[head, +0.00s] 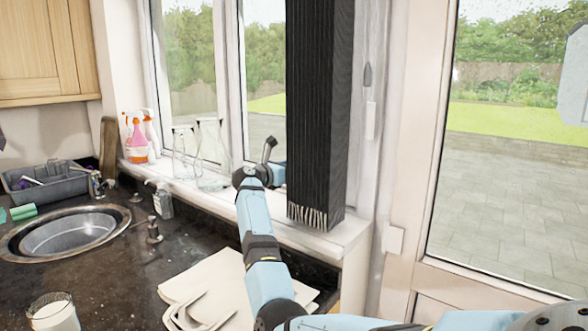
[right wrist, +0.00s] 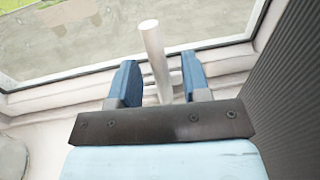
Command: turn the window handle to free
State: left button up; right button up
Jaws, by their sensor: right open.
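The window handle (right wrist: 153,52) is a pale round lever on the window frame. In the right wrist view it stands nearly upright, leaning slightly left, with its base low on the frame. In the head view the handle (head: 268,149) shows small and grey just above the end of my right arm. My right gripper (right wrist: 160,82) is open, with one blue finger on each side of the lower handle. Gaps show on both sides; I cannot tell how deep the handle sits between the fingers. My left gripper is not in view.
A dark pleated blind (head: 320,110) hangs close to the right of my gripper. Glass vessels (head: 211,155) and spray bottles (head: 138,140) stand on the sill to the left. A sink (head: 68,233), a tap and a glass (head: 54,313) are on the dark counter.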

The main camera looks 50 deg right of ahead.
jog(key=a, duration=1.1)
jog(key=shift+w+a, duration=0.2)
jog(key=shift+a, duration=0.05)
jog(key=shift+r, duration=0.15)
